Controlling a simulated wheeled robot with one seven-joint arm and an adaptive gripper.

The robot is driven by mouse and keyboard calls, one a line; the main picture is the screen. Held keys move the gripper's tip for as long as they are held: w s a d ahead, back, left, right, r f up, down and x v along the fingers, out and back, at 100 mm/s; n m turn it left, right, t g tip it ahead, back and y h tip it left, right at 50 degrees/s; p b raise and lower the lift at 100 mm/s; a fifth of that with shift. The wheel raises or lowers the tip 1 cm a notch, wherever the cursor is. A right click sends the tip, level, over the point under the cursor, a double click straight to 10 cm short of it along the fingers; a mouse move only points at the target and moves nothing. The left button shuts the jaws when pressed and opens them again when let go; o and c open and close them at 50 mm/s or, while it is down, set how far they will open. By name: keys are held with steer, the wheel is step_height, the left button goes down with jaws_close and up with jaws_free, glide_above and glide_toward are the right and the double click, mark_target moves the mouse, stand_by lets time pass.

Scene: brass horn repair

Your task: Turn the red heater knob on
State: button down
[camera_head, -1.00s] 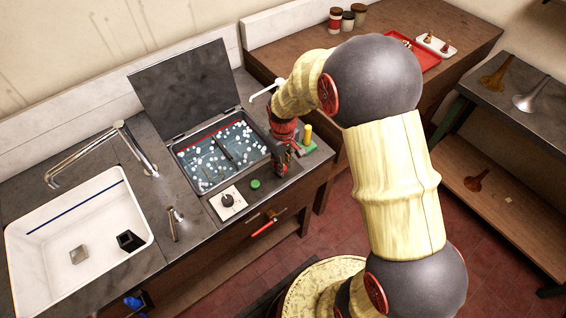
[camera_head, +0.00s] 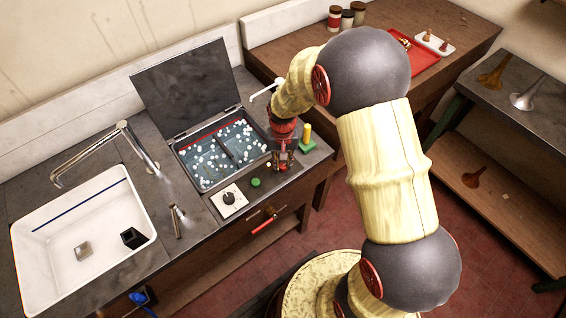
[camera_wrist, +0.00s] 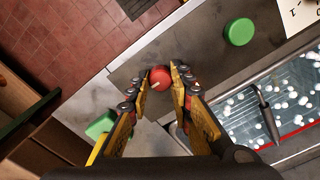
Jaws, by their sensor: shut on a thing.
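The red heater knob (camera_wrist: 160,77) shows in the wrist view as a round red knob with a small pale mark on its lower left edge. It sits on the grey counter beside the bath. My gripper (camera_wrist: 163,75) has one fingertip on each side of the knob and is shut on it. In the head view my gripper (camera_head: 283,161) points down at the counter to the right of the white-and-black dial plate. There the fingers largely hide the knob.
A green button (camera_head: 256,183) and a dial plate (camera_head: 236,210) lie left of my gripper. The open bath (camera_head: 184,178) with white bubbles is behind. A green-based yellow post (camera_head: 306,134) stands close right. A red-handled valve (camera_head: 264,226) projects from the counter front.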

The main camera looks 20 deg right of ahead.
mark_target(284, 166)
stand_by(0.4)
steer(key=c, duration=1.6)
jaws_free()
steer(key=shift+r, duration=0.1)
steer(key=shift+w+r, duration=0.1)
steer(key=shift+w+r, duration=0.1)
steer(key=shift+r, duration=0.2)
steer(key=r, duration=1.1)
steer(key=shift+s+d, duration=0.1)
steer(key=shift+s, duration=0.15)
